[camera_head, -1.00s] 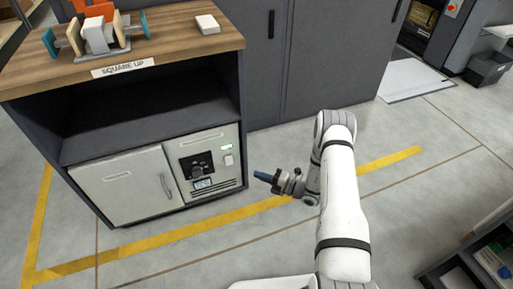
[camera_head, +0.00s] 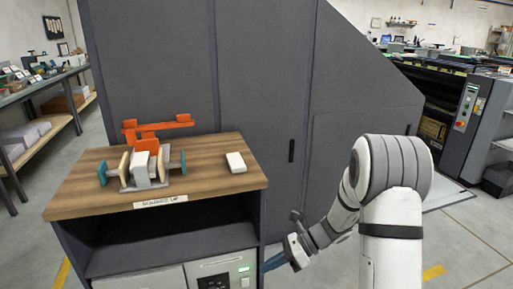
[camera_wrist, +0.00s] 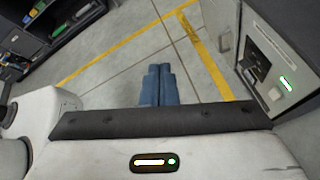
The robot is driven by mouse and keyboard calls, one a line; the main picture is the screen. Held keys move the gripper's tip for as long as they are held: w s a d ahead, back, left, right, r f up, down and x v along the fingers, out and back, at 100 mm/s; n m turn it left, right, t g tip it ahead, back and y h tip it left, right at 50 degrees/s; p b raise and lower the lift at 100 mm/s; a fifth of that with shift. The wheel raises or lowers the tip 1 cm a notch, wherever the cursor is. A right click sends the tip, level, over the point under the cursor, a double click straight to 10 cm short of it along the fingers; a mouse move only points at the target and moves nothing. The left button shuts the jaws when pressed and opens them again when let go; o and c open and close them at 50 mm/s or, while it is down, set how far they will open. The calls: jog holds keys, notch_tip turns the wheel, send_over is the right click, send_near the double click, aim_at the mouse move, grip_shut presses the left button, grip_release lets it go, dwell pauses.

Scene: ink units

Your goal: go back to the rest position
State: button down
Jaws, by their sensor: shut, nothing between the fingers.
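My gripper (camera_head: 274,262) is low in the head view, just right of the cabinet's lower front. In the wrist view its two blue fingers (camera_wrist: 159,86) lie side by side, shut, with nothing between them, above the grey floor. My white arm bends down from the right of the head view to the gripper.
The cabinet (camera_head: 150,235) has a wooden top (camera_head: 215,185) with an orange and grey clamp-like device (camera_head: 147,165) and a small white block (camera_head: 235,162). Its lower panel (camera_wrist: 268,65) is close on the right in the wrist view. Tall grey cabinets (camera_head: 260,80) stand behind. Yellow lines (camera_wrist: 125,45) mark open floor.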

jog(key=s+d+r+n+t+h+p, duration=0.1)
jog(key=s+d+r+n+h+p, duration=0.2)
jog(key=r, duration=0.7)
jog(key=s+d+r+n+t+h+p, duration=0.2)
jog(key=s+d+r+n+h+p, duration=0.2)
jog(key=s+r+n+p, duration=0.3)
jog(key=s+d+r+n+t+h+p, duration=0.2)
jog(key=s+d+r+n+h+p, duration=0.2)
jog(key=s+r+n, duration=0.3)
notch_tip(320, 180, up, 6)
jog(key=n+h+p, duration=0.1)
jog(key=n, duration=0.2)
jog(key=shift+s+d, duration=0.2)
jog(key=shift+s, duration=0.15)
